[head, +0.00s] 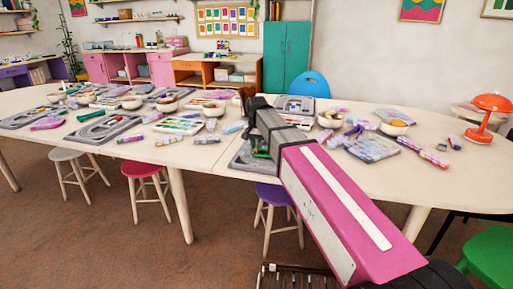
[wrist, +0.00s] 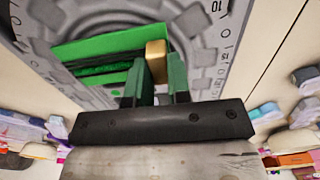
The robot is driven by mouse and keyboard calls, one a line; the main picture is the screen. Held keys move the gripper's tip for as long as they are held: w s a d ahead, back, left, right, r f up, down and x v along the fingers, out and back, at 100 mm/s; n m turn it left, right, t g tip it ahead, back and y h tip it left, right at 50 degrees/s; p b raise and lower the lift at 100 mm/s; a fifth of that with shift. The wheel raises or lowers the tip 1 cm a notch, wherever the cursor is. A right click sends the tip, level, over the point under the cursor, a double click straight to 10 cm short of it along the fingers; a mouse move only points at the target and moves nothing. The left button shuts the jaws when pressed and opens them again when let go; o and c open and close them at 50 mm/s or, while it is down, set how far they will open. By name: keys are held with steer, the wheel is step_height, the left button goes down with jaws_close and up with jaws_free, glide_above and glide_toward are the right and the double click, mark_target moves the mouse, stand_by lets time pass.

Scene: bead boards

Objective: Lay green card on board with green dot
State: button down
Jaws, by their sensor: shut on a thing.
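My gripper (wrist: 158,80) is shut on a small brass-coloured block (wrist: 156,50), which appears to be part of the green card (wrist: 105,45). The card is a green piece with a dark band, seen at a slant in the wrist view. It lies over or just above a grey bead board (wrist: 205,50) with ring grooves; I cannot tell if they touch. In the head view my gripper (head: 262,152) is low over this board (head: 242,160) at the table's front edge, mostly hidden by my arm.
Other grey boards lie at the left (head: 103,131) and behind my arm (head: 293,103). Bowls (head: 329,119), tubes and bead trays (head: 371,148) crowd the table on both sides. An orange lamp (head: 487,118) stands at the right. Stools (head: 147,169) stand in front.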

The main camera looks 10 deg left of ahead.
steer(key=shift+f, duration=0.4)
steer(key=shift+f, duration=0.1)
steer(key=c, duration=1.1)
jaws_free()
step_height(320, 180, up, 12)
steer(key=shift+r, duration=0.15)
